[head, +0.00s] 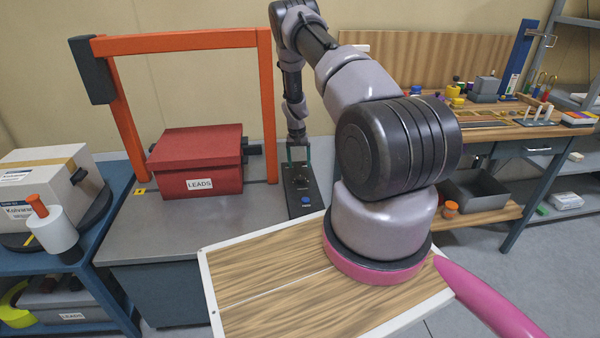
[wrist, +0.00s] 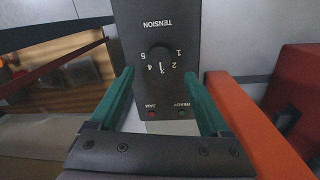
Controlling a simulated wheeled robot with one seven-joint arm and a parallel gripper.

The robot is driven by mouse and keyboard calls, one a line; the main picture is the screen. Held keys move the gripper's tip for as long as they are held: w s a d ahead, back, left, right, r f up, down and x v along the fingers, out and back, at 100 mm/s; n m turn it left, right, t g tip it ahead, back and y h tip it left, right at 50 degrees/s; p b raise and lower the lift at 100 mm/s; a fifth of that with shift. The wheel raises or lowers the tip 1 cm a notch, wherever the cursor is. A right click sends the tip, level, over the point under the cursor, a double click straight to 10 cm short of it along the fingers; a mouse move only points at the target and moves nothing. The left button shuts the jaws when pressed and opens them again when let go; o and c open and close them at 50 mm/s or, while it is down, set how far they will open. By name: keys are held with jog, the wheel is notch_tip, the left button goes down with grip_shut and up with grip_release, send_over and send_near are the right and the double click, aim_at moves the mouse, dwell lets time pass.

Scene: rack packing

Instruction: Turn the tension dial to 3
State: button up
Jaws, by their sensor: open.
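The dark control panel (wrist: 158,25) is upside down in the wrist view, marked TENSION. Its round black tension dial (wrist: 160,53) has 5, 4, 2 and 1 legible around it. A pale mark shows between 4 and 2; I cannot tell whether it is the 3 or the pointer. My gripper (wrist: 170,74) is open and empty, its green fingers apart on either side of the panel's picture. In the head view my gripper (head: 297,154) is over the far end of the panel (head: 303,190); the dial is too small to make out there.
A red JAM light (wrist: 152,114) and a READY light (wrist: 181,114) are on the panel. The head view shows a blue button (head: 305,200) on it. A red LEADS box (head: 200,160) stands left, under an orange frame (head: 266,100). A cluttered workbench (head: 500,125) is at right.

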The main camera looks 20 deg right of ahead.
aim_at(299, 176)
jog(key=shift+a+r, duration=0.15)
jog(key=shift+r, duration=2)
